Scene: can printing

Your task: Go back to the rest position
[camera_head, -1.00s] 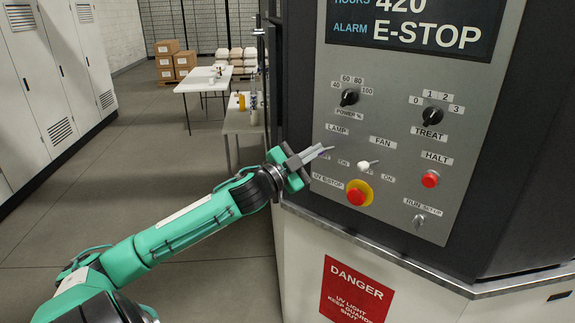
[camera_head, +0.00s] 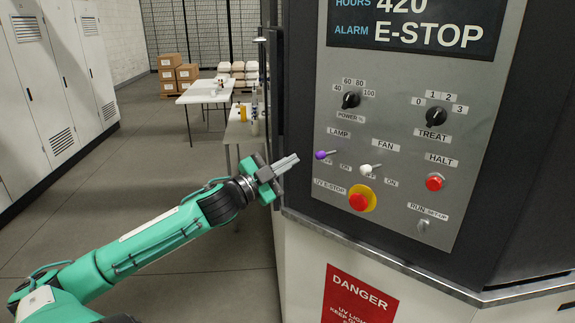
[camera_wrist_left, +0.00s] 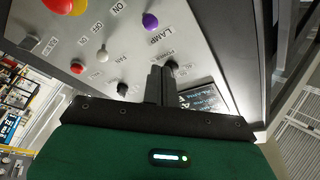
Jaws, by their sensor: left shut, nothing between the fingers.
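My left gripper (camera_head: 285,165) is shut and empty, in front of the left edge of the grey control panel (camera_head: 400,150). It is left of and a little below the purple lamp switch (camera_head: 324,154), apart from it. In the left wrist view the shut fingers (camera_wrist_left: 158,84) show against the panel, with the purple switch (camera_wrist_left: 150,21) above them. My left arm reaches in from the lower left. My right gripper is in neither view.
The panel carries a white fan switch (camera_head: 368,169), a UV E-stop button (camera_head: 359,200), a halt button (camera_head: 434,182) and two black knobs. A metal ledge (camera_head: 400,263) runs below it. White tables (camera_head: 205,94) and cartons (camera_head: 186,76) stand behind. The floor at left is clear.

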